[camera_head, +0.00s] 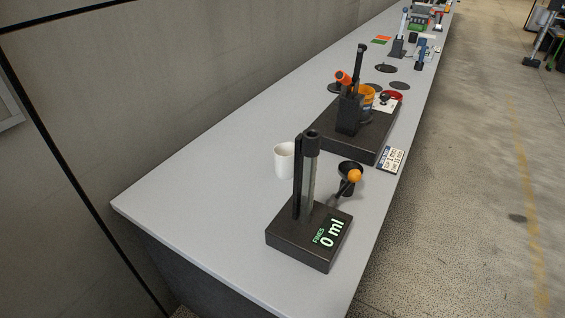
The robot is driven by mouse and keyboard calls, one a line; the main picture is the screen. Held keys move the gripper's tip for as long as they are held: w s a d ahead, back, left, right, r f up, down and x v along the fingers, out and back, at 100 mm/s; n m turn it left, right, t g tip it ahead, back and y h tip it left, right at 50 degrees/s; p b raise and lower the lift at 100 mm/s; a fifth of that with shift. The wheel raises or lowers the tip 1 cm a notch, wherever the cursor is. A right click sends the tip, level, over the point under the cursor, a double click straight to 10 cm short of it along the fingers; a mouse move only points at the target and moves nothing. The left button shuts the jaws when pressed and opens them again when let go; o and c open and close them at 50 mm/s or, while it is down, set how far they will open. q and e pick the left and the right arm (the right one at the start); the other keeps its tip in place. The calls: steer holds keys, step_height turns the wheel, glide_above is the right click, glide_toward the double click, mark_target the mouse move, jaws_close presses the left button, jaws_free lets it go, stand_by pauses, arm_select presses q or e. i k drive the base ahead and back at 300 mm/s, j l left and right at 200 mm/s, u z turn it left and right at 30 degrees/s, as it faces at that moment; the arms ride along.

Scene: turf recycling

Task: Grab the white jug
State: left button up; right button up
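The white jug (283,160) stands upright on the long grey table, left of and just behind a black stand with a post. Its right edge is close to the post in the picture; no handle can be made out. Nothing holds it. Neither of my grippers shows in the head view.
The black stand (290,247) with a "0 ml" display is at the near end of the grey table (190,200). A black funnel with an orange ball (354,176) is on its right. A larger black base (375,148) with an orange-handled device stands behind. Table left of the jug is clear.

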mark_target(284, 153)
steer(key=j, duration=0.85)
steer(key=i+j, duration=0.15)
steer(key=j, duration=0.7)
steer(key=k+u, duration=0.05)
